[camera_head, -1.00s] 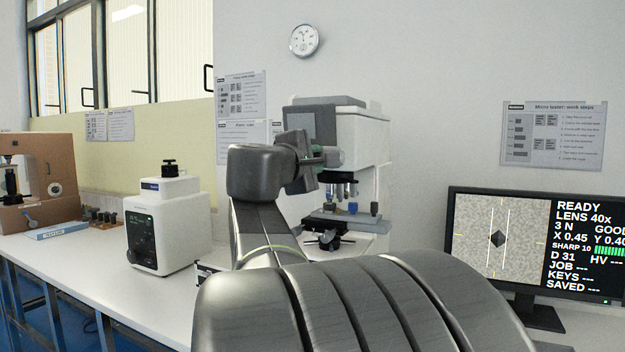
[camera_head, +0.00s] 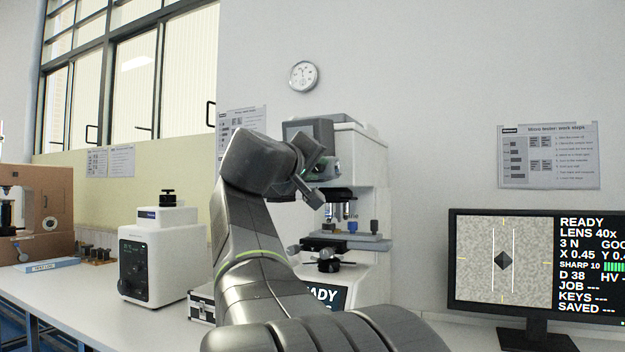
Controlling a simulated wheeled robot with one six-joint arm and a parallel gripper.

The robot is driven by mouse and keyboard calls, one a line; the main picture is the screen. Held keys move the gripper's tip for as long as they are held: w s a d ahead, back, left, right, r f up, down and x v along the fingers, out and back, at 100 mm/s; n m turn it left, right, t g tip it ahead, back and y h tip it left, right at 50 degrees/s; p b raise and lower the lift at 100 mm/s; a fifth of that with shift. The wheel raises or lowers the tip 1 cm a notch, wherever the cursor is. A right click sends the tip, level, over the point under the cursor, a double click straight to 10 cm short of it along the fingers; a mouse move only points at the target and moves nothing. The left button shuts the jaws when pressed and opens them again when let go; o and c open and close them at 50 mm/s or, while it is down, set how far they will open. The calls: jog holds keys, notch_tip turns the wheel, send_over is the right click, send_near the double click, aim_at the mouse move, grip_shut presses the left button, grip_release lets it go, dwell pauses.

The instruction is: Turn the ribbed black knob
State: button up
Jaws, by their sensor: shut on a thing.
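The micro tester (camera_head: 362,160) is a white machine with a dark grey front head, lenses and a stage, standing on the bench in the middle. My gripper (camera_head: 316,168) is at the front of its head, tilted, and shut on the ribbed black knob. The knob itself is hidden behind my gripper and wrist. The monitor (camera_head: 535,265) at the right reads READY, LENS 40x and D 38. It shows a dark diamond mark between two upright white lines.
A white tester (camera_head: 155,255) with a black top knob stands left on the bench. A brown machine (camera_head: 40,205) and a blue-white block (camera_head: 52,265) are farther left. A metal case (camera_head: 201,305) sits beside my arm. The stage (camera_head: 350,241) juts out below my gripper.

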jog(key=shift+f+m+b, duration=0.2)
jog(key=shift+m+b, duration=0.3)
jog(key=shift+m, duration=0.3)
jog(key=o, duration=1)
jog(key=shift+r, duration=0.1)
jog(key=v, duration=1.3)
jog(key=shift+s+a, duration=0.25)
jog(key=shift+s, duration=0.1)
